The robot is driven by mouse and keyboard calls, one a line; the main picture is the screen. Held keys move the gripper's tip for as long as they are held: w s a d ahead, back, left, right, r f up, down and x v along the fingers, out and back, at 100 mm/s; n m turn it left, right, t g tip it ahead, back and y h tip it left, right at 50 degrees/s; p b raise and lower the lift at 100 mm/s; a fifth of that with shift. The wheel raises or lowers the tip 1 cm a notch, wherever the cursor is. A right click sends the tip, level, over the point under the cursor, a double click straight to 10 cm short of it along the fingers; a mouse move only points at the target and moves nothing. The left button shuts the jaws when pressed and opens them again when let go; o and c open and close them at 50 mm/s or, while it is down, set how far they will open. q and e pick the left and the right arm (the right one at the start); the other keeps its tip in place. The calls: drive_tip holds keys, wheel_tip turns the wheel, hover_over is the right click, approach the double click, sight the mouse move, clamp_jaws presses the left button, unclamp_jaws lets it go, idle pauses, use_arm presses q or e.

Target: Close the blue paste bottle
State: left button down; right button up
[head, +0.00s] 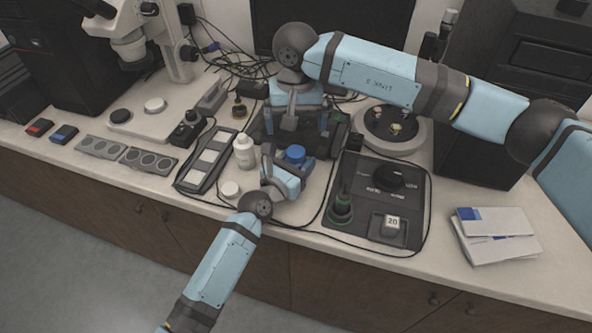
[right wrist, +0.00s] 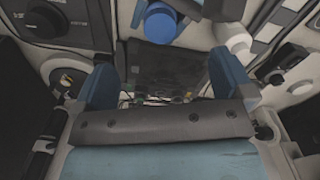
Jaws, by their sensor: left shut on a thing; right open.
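The blue-topped paste bottle (head: 295,154) is at the middle of the bench, at the fingers of my left gripper (head: 288,168). That gripper is shut on it, and the fingers and wrist hide most of its body. In the right wrist view the round blue top (right wrist: 161,23) shows at the upper edge, beyond my right fingers. I cannot tell whether it is a separate cap or seated. My right gripper (head: 298,122) is open, behind the bottle. Its two blue fingers stand wide apart in the right wrist view (right wrist: 166,85) with no object gripped between them.
A white bottle (head: 245,153) stands left of my left gripper, with a white round piece (head: 230,189) before it. A dark control box (head: 378,205) is at the right, a black slotted tray (head: 206,160) at the left. Papers (head: 495,236) lie far right. Cables cross the bench.

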wheel_tip(320, 180, up, 9)
drive_tip(key=shift+f, duration=0.2)
use_arm(q)
drive_tip(key=shift+c, duration=1.8)
unclamp_jaws()
drive_tip(key=v, duration=1.4)
drive_tip(key=shift+d, duration=0.1)
